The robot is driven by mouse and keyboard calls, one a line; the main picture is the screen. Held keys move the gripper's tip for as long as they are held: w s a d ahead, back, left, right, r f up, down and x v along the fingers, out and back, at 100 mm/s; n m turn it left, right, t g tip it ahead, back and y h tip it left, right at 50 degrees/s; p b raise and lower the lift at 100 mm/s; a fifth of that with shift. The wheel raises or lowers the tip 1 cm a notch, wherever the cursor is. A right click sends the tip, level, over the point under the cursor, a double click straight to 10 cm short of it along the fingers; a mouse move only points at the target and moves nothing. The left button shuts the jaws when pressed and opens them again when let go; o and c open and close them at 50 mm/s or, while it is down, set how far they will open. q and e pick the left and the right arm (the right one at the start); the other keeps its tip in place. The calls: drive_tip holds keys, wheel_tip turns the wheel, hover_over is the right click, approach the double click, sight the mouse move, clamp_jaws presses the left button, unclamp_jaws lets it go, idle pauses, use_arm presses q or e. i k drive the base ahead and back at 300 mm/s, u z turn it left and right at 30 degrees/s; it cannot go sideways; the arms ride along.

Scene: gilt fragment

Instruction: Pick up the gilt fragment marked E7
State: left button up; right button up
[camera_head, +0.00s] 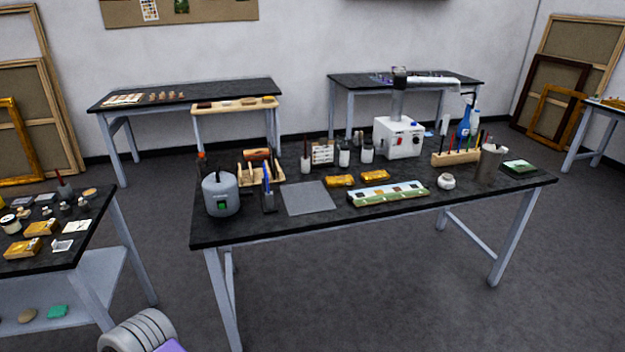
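Any markings are too small to read, so I cannot tell which fragment is E7. Neither of my grippers is in view.
A white box with an arm (398,138) stands behind. Grey floor (360,290) is open in front.

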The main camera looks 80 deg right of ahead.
sight(334, 181)
drive_tip(key=z, duration=0.6)
drive_tip(key=i, duration=1.45)
drive_tip(key=z, duration=1.2)
